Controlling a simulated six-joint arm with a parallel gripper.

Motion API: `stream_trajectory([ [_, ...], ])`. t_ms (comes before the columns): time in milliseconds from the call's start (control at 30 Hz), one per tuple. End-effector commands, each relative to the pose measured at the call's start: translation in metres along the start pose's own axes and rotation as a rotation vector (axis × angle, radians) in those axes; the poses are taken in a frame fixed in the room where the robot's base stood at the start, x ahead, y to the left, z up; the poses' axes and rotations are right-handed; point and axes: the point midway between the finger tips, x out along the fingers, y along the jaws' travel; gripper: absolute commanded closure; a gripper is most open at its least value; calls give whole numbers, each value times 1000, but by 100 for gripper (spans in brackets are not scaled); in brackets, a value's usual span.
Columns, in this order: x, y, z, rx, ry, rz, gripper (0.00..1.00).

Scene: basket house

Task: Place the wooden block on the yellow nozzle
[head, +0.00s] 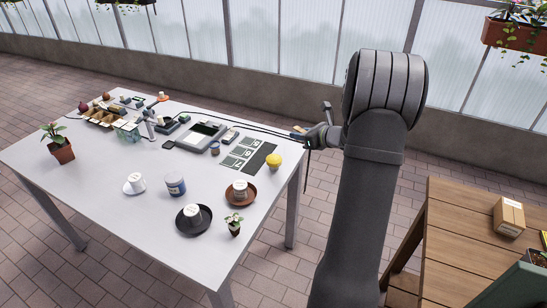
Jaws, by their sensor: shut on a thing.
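My gripper (303,134) is above the right edge of the white table, seen side-on and small. A small tan piece (297,129) shows at its tips; it looks like the wooden block, and the gripper is shut on it. Most of the block is hidden by the fingers. A rounded yellow object (274,160) stands on the table below and left of the gripper, near the right edge, apart from it. It is the only clearly yellow thing on the table, but I cannot make out a nozzle shape.
Grey device (199,136), dark mat with cards (259,157), and cups on a brown saucer (240,202) and a black saucer (185,223) are on the white table (120,232). A small plant (234,224) stands at the front. A wooden table (455,260) with a carton (509,217) is at right.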

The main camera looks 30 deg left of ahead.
Motion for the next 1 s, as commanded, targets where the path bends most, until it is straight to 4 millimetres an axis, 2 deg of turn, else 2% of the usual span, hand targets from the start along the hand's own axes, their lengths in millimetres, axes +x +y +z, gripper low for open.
stream_trajectory([
  [67, -12, -4, -3, 9, 2, -22, 98],
  [167, -11, -3, -6, 14, 3, -33, 98],
  [267, 6, 3, -10, 15, 4, -31, 98],
  [500, 68, 23, -21, 15, 4, -30, 98],
  [633, 94, 31, -25, 14, 3, -31, 98],
  [867, 111, 35, -30, 15, 3, -34, 98],
  [1000, 116, 35, -45, 17, 5, -34, 98],
])
